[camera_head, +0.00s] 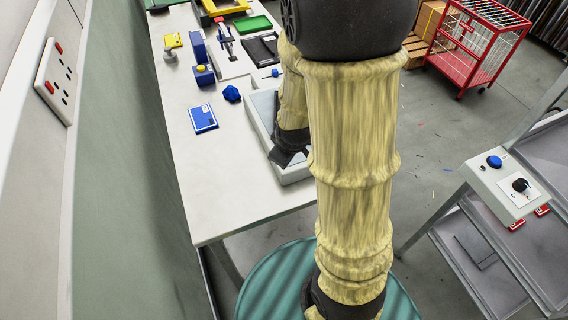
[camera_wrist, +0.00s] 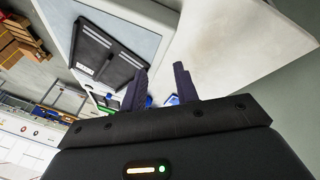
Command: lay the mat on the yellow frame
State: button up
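The yellow frame (camera_head: 224,8) lies at the far end of the white table, partly cut off by the top edge of the head view. A flat green piece (camera_head: 252,24) and a flat black piece (camera_head: 265,48) lie near it; I cannot tell surely which is the mat. In the wrist view a black, flat, panelled piece (camera_wrist: 104,56) lies within a pale tray. My gripper (camera_wrist: 160,84) is open, its two dark fingers apart with nothing between them. In the head view it is low over the grey tray, mostly hidden by my arm.
The grey tray (camera_head: 258,106) stands at the table's right edge. The near table (camera_head: 225,190) is clear. A control panel (camera_head: 505,185) and red cart (camera_head: 478,45) stand to the right.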

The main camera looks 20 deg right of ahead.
jog(key=s+a+r+m+g+y, duration=0.1)
jog(key=s+a+r+m+g, duration=0.1)
jog(key=s+m, duration=0.5)
notch_tip(320, 180, up, 3)
jog(key=shift+a+f, duration=0.15)
jog(key=shift+a, duration=0.65)
jog(key=shift+o, duration=0.5)
jog(key=shift+a, duration=0.15)
